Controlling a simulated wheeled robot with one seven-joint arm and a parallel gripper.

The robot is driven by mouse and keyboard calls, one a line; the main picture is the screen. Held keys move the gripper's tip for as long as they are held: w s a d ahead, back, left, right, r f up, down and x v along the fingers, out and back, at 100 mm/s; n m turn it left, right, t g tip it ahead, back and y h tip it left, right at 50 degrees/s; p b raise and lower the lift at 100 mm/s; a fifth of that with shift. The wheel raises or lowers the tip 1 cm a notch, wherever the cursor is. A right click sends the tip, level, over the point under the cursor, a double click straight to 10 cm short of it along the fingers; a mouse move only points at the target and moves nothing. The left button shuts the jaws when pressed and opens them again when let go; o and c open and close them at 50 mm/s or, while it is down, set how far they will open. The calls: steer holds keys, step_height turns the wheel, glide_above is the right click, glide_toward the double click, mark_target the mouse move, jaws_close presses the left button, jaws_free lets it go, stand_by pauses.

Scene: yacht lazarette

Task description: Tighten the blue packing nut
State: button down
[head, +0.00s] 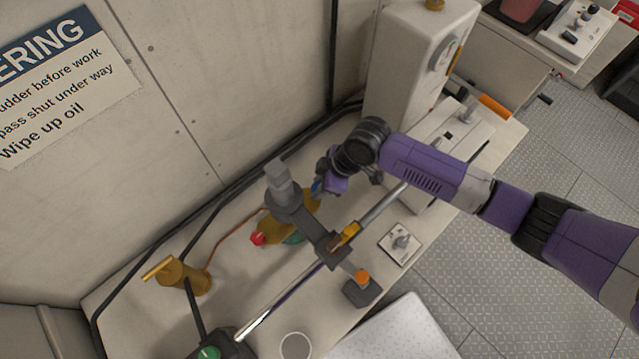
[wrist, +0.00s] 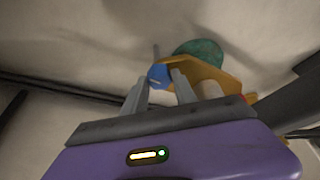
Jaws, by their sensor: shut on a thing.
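The blue packing nut (wrist: 159,74) sits on the side of a brass-coloured fitting (wrist: 212,75) in the wrist view. In the head view only a small bit of the nut (head: 316,187) shows beside my gripper (head: 322,185). The rest is hidden by the gripper and the grey part. My gripper's two grey fingers (wrist: 160,84) reach to either side of the nut and are shut on it. A thin rod sticks out beyond the nut. A green round part (wrist: 200,52) shows behind the fitting.
A long shiny rod (head: 285,302) crosses the bench. A red knob (head: 257,239) and copper pipe lie left. A white cabinet (head: 405,70) stands behind. The wall is close.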

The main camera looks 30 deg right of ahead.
steer(key=c, duration=1)
jaws_free()
steer(key=b+v, duration=0.1)
steer(key=v, duration=0.6)
steer(key=shift+r, duration=0.35)
steer(key=shift+s+d, duration=0.1)
steer(key=shift+d, duration=0.05)
